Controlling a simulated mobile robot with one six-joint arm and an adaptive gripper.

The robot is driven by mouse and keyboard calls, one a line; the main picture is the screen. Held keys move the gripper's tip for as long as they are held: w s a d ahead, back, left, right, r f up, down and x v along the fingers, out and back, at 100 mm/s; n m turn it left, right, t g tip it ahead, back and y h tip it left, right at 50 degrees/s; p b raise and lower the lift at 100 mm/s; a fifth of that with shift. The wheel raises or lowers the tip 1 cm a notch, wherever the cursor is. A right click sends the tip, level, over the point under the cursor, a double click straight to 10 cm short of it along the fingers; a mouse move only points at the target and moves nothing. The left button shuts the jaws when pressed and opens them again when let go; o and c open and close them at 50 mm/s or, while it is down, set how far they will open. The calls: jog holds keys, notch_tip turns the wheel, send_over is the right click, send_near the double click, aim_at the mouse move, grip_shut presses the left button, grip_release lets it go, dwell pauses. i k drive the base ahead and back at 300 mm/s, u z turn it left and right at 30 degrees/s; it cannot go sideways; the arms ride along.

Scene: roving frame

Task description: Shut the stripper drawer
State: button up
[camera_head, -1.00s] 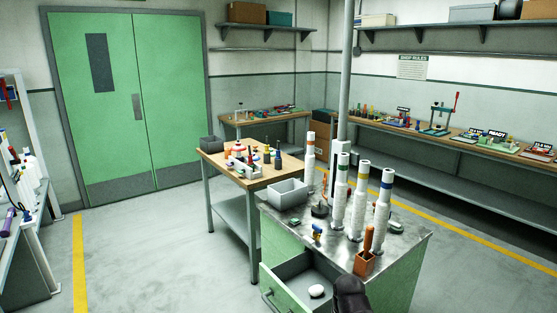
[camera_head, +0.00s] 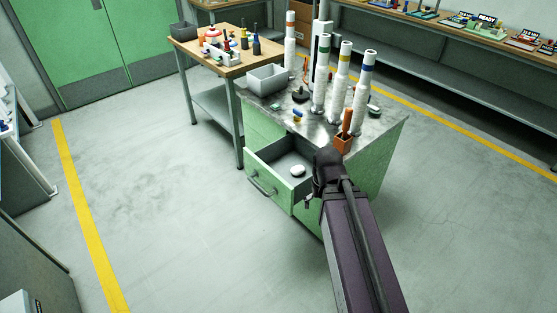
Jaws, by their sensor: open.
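The stripper drawer (camera_head: 272,187) is pulled out of the green cabinet (camera_head: 375,175) and stands open, its handle (camera_head: 262,185) facing the front left. A small white rounded object (camera_head: 297,170) lies inside it. My dark purple arm rises from the bottom of the picture and bends at a black joint beside the drawer's right side.
The metal cabinet top holds tall white cylinders (camera_head: 343,75), an orange holder (camera_head: 343,143) and a grey bin (camera_head: 267,78). A wooden table (camera_head: 190,48) with tools stands behind to the left. The floor left of the drawer is clear up to a yellow line (camera_head: 80,210).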

aim_at(268, 169)
jog(key=k, duration=1.35)
jog(key=z, duration=0.3)
jog(key=i, duration=1.7)
jog(key=u, duration=0.35)
